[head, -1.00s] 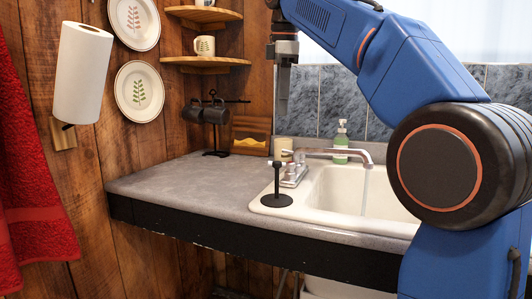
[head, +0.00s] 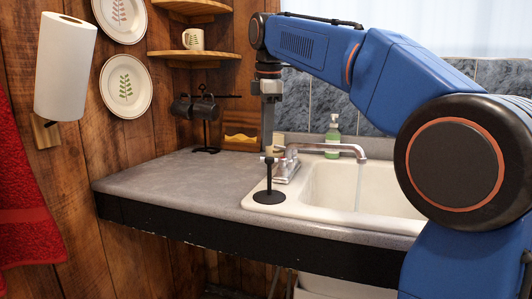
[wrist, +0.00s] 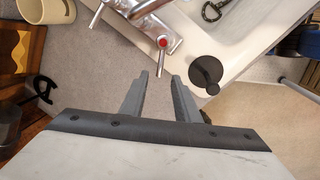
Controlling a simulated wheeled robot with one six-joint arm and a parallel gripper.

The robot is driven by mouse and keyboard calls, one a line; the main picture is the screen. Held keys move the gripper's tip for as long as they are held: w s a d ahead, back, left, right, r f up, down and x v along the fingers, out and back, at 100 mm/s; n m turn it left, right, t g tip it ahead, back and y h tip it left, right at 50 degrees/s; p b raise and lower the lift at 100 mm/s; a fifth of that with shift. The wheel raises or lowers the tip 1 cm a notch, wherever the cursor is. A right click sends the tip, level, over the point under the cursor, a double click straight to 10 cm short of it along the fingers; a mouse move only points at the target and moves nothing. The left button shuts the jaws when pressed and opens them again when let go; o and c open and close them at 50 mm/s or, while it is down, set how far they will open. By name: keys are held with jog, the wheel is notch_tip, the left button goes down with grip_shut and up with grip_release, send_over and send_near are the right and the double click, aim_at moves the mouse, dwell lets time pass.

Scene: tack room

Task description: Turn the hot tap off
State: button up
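The chrome tap (head: 340,149) stands at the back left of the white sink (head: 330,207), and a thin stream of water falls from its spout. In the wrist view, the hot handle (wrist: 162,42), a lever with a red dot on its end, lies just beyond my fingertips, roughly in line with the gap between them. A second lever handle (wrist: 97,15) is to its left. My gripper (wrist: 160,75) is open and empty, pointing down over the tap's handle side. In the head view my gripper (head: 268,150) partly hides the handles.
A green soap bottle (head: 333,140) is behind the tap. A mug rack (head: 207,125) is at the back left. The grey counter (head: 170,178) is mostly clear.

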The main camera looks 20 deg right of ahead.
jog(key=shift+w+d+f, duration=0.1)
jog(key=shift+w+f, duration=0.1)
jog(key=shift+f, duration=0.85)
jog(key=shift+w+a+f, duration=0.1)
jog(key=shift+w+f, duration=0.05)
jog(key=shift+f, duration=0.85)
jog(key=shift+w+d+f, duration=0.1)
jog(key=shift+w+f, duration=0.1)
jog(key=shift+f, duration=0.85)
jog(key=shift+c, duration=0.2)
grip_shut()
